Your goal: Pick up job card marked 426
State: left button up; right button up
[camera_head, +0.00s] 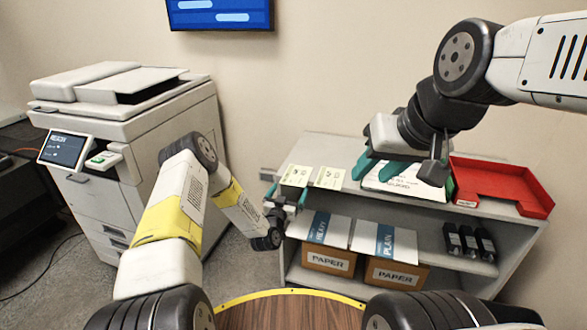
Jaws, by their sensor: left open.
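Two small pale cards with print lie side by side on the top of the grey shelf unit (318,153), a left card (297,176) and a right card (329,178). Their print is too small to read, so I cannot tell which is marked 426. My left gripper (287,196) is open at the shelf's front left edge, just in front of and below the left card, with nothing seen between its teal fingers. My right gripper (376,169) hangs over the shelf top, its teal fingers apart, above a larger white printed sheet (402,185) that it partly hides.
A red tray (500,181) lies on the shelf top at right. Below are two boxes marked PAPER (328,261) and dark binders or cartridges (468,240). A white copier (125,130) stands left. A wall screen (220,14) hangs above. A round wooden top (290,312) is in front.

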aim_at(292, 184)
pick_arm(q)
jog(key=x, duration=0.5)
jog(key=shift+w, duration=0.2)
jog(key=shift+c, duration=0.4)
jog(key=c, duration=0.9)
jog(key=shift+o, duration=0.2)
jog(key=shift+r, duration=0.1)
